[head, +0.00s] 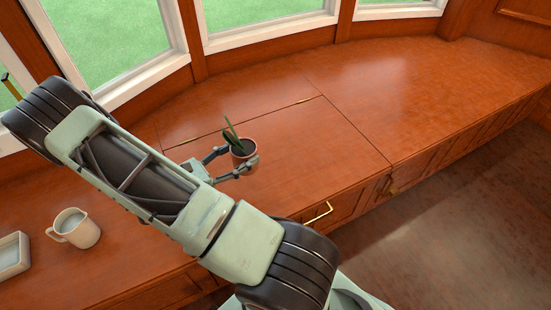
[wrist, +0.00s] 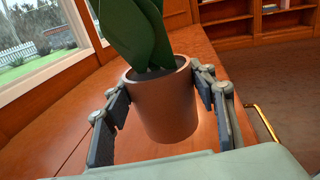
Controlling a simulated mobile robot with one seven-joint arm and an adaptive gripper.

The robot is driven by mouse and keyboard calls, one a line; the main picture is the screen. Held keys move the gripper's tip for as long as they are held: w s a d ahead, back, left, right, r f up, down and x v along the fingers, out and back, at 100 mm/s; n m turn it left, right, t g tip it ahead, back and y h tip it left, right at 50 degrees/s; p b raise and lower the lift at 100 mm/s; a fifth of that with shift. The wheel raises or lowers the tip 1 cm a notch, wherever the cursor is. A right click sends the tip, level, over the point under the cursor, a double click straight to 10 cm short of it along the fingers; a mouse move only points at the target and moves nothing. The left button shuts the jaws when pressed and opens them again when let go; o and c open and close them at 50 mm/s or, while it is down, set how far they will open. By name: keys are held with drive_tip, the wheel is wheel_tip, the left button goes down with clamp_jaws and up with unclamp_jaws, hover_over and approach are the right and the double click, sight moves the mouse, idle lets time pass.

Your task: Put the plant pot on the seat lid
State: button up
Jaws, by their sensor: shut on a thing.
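The plant pot (head: 243,153) is a small terracotta pot with dark soil and upright green leaves. My gripper (head: 233,162) is shut on it, with one finger on each side. In the wrist view the pot (wrist: 163,105) stands upright between the two fingers (wrist: 165,110). The seat lid (head: 330,145) is a wooden panel in the window seat, outlined by seams, with brass hinges along its back edge. The pot is over the lid's left part. I cannot tell whether its base touches the wood. My arm hides the lid's front left part.
A cream mug (head: 76,229) and a pale tray (head: 12,256) stand on the bench at the left. A brass handle (head: 318,213) is on the bench front. Windows line the back. The bench to the right is clear. Bookshelves (wrist: 270,15) stand far off in the wrist view.

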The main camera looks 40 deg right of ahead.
drive_tip(key=shift+w+a+r+n+t, duration=0.1)
drive_tip(key=shift+w+r+n+t, duration=0.15)
drive_tip(key=shift+w, duration=0.25)
drive_tip(key=shift+w+n+t, duration=0.15)
drive_tip(key=shift+w+t, duration=0.2)
drive_tip(key=shift+w, duration=0.15)
drive_tip(key=w+d+f+b, duration=0.15)
drive_tip(key=d+f, duration=0.25)
drive_tip(key=d, duration=0.5)
drive_tip(key=b, duration=0.4)
hover_over(268, 162)
wheel_tip(268, 162, down, 9)
drive_tip(key=shift+d+f, duration=0.1)
drive_tip(key=shift+r, duration=0.2)
drive_tip(key=shift+f, duration=0.1)
drive_tip(key=o, duration=1.2)
drive_tip(key=shift+f, duration=0.15)
drive_tip(key=o, duration=0.4)
